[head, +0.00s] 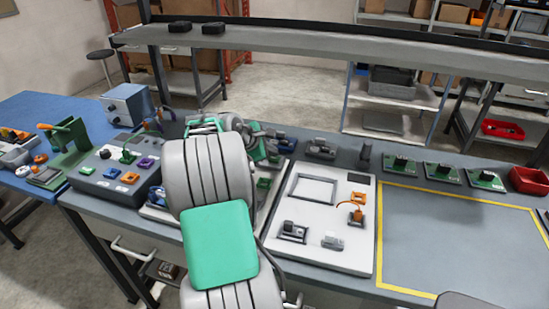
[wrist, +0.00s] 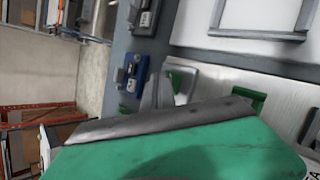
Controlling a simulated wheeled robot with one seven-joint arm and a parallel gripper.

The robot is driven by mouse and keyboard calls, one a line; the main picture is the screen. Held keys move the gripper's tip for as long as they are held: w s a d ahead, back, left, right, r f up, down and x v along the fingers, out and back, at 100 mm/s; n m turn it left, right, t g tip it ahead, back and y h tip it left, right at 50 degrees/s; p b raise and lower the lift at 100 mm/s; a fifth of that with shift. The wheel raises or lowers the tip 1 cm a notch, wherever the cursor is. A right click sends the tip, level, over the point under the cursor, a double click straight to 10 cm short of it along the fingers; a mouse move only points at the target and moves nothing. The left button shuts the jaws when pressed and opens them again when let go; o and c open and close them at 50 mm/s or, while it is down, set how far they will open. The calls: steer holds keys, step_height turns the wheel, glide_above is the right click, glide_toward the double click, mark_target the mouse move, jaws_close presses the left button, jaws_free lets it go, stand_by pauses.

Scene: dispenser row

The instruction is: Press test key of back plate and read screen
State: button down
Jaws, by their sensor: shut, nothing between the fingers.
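My gripper's narrow grey fingers (wrist: 160,90) are shut and empty in the wrist view, past the green hand body. They point towards a small white block with green parts (wrist: 182,82) near the edge of a white panel (wrist: 205,75); I cannot tell whether they touch it. A blue module (wrist: 135,75) stands just left of the fingers. In the head view my arm covers most of the white panel behind it, and the fingertips cannot be made out. I cannot tell which part is the back plate; no test key or readable screen can be singled out.
A white board (head: 335,245) with an empty frame and small devices lies right of my arm. A grey box with coloured buttons (head: 115,165) is to the left. A yellow-outlined area (head: 455,240) is clear. Green circuit boards (head: 440,172) and a red bin (head: 528,180) stand behind it.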

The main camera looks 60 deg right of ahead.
mark_target(272, 159)
steer(key=shift+f, duration=0.5)
stand_by(0.7)
steer(key=shift+r+p, duration=0.9)
steer(key=shift+p, duration=0.15)
step_height(272, 159, up, 5)
steer(key=p, duration=0.5)
steer(key=shift+r, duration=0.1)
